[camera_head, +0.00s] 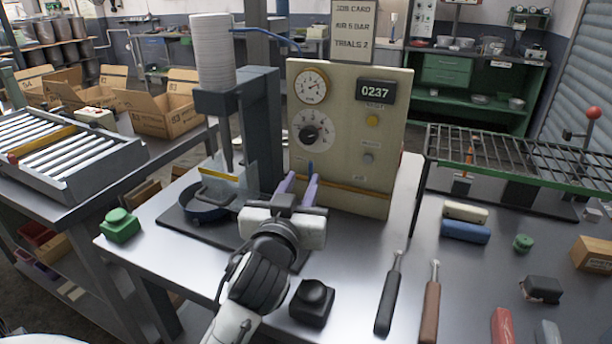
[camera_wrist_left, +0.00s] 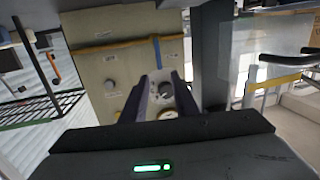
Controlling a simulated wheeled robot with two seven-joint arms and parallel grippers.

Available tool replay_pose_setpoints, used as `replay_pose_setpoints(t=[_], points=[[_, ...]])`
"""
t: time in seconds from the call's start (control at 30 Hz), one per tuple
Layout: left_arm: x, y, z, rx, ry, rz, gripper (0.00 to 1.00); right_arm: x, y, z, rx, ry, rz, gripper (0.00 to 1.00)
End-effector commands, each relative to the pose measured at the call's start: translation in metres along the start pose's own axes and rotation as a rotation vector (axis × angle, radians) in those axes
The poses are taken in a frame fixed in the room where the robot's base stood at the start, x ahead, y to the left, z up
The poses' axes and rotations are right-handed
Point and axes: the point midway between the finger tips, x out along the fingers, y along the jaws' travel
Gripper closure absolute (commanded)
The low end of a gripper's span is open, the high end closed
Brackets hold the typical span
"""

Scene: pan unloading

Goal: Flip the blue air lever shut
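The blue air lever (camera_head: 311,167) is on the front of the beige control panel (camera_head: 348,130), low on the left side. It stands upright, across the yellow pipe (camera_head: 358,188). In the left wrist view the lever (camera_wrist_left: 157,50) shows just beyond my fingertips, crossing the pipe (camera_wrist_left: 112,44). My left gripper (camera_head: 302,177) is in front of the panel with its two purple fingers apart and nothing between them. In the wrist view the gripper (camera_wrist_left: 161,80) is also open. I cannot tell whether a finger touches the lever. My right gripper is not in view.
A press (camera_head: 257,125) with a blue round dish (camera_head: 205,208) stands left of the panel. A green button box (camera_head: 119,225) and a black knob box (camera_head: 312,302) are on the bench. Two screwdriver-like tools (camera_head: 390,293) lie right of my arm. A wire rack (camera_head: 520,160) stands further right.

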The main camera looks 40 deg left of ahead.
Motion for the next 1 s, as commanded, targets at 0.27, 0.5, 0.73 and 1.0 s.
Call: replay_pose_setpoints(t=[0.27, 0.5, 0.73, 1.0], points=[[-0.036, 0.0, 0.001, 0.0, 0.0, -0.001, 0.73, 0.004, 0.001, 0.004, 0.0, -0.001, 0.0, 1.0], [-0.04, 0.0, -0.001, 0.0, 0.001, -0.001, 0.73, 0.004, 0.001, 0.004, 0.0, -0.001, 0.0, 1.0], [-0.039, 0.0, -0.001, 0.0, 0.001, -0.001, 0.73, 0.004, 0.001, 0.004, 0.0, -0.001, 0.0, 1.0], [-0.039, 0.0, 0.0, 0.0, 0.001, -0.001, 0.73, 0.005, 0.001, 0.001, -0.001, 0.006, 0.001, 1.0]])
